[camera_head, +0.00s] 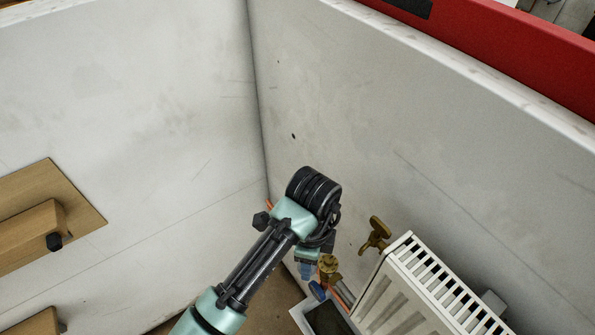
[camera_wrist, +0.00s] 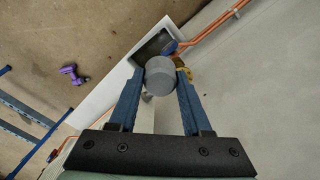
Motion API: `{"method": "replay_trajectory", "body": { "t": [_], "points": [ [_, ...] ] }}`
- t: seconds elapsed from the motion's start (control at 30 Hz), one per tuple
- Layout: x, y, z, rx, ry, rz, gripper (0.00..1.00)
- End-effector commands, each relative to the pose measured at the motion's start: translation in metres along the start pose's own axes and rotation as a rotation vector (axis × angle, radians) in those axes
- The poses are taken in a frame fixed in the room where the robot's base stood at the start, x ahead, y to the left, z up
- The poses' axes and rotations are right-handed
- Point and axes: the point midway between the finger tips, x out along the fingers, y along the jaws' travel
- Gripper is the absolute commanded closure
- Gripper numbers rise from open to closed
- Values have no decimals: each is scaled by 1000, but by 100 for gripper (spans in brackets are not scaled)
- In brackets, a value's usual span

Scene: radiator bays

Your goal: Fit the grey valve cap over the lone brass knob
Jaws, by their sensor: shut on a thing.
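My gripper (camera_wrist: 160,82) is shut on the grey valve cap (camera_wrist: 159,74), a round cap between the two blue fingertips in the wrist view. In the head view my gripper (camera_head: 307,268) points down beside a brass knob (camera_head: 328,263) on the pipework, and the cap cannot be made out there. Part of brass fittings (camera_wrist: 184,66) shows just behind and right of the cap in the wrist view. The cap hides what lies directly beneath it, and I cannot tell whether it touches the brass. A second brass fitting (camera_head: 376,232) stands up beside the radiator's top corner.
The white radiator (camera_head: 425,290) stands close on the right. A blue handle (camera_head: 317,291) sits low by the pipes, above a white-rimmed dark tray (camera_head: 299,314). Copper pipes (camera_wrist: 213,30) run along the wall. Wooden blocks (camera_head: 30,235) are on the left wall. A purple object (camera_wrist: 72,74) lies on the floor.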

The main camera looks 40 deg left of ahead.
Motion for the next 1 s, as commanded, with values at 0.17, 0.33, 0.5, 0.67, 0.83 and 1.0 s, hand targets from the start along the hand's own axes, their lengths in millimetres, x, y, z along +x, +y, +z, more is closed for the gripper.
{"method": "replay_trajectory", "body": {
  "t": [0.17,0.33,0.5,0.67,0.83,1.0],
  "points": [
    [5,-14,-13,3,-2,-1,100],
    [9,-26,-24,2,-2,-1,100],
    [18,-37,-34,2,-2,0,100],
    [28,-46,-43,1,-1,-1,100],
    [33,-46,-42,-1,0,-1,100],
    [33,-45,-42,-1,0,0,100]
  ]
}}
